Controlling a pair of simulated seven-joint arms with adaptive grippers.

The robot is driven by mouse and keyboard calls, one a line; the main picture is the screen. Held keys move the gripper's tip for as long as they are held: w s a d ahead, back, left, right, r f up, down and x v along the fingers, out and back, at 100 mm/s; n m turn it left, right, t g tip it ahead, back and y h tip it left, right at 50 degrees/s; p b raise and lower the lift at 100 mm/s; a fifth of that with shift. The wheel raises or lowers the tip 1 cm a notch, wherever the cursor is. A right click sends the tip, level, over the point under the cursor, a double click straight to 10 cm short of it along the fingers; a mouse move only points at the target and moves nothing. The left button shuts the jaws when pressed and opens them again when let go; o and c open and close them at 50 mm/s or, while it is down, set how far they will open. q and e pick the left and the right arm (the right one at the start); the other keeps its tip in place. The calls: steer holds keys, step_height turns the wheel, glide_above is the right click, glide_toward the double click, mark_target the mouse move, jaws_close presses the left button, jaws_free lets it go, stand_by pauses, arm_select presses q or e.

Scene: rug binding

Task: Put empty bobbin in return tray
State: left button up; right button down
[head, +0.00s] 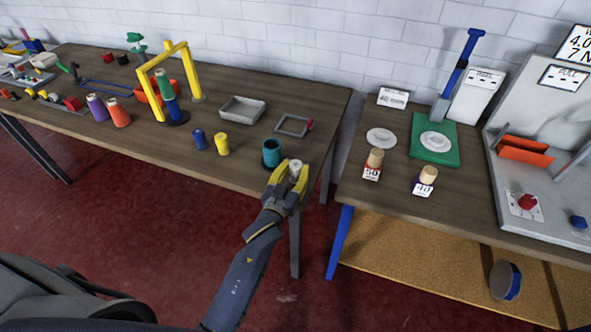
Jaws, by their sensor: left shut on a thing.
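My left gripper (290,177), with yellow fingers, is shut on a small whitish bobbin (296,164). The fingers hide part of the bobbin, so I cannot tell if any thread is on it. It is near the front right corner of the left table, just right of a teal cylinder (272,149) on a dark base. A shallow grey tray (262,117) lies further back on the same table, up and left of the gripper. It looks empty. No label on it can be read. My right gripper is not in view.
A small square grey frame (279,130) lies between the gripper and the wall. Blue (200,139) and yellow (222,144) spools stand left of the teal cylinder. A yellow gantry (143,83) stands further left. A gap separates the left table from the right bench (462,195).

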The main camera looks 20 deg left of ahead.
arm_select(q)
steer(key=shift+f, duration=0.15)
steer(key=o, duration=0.9)
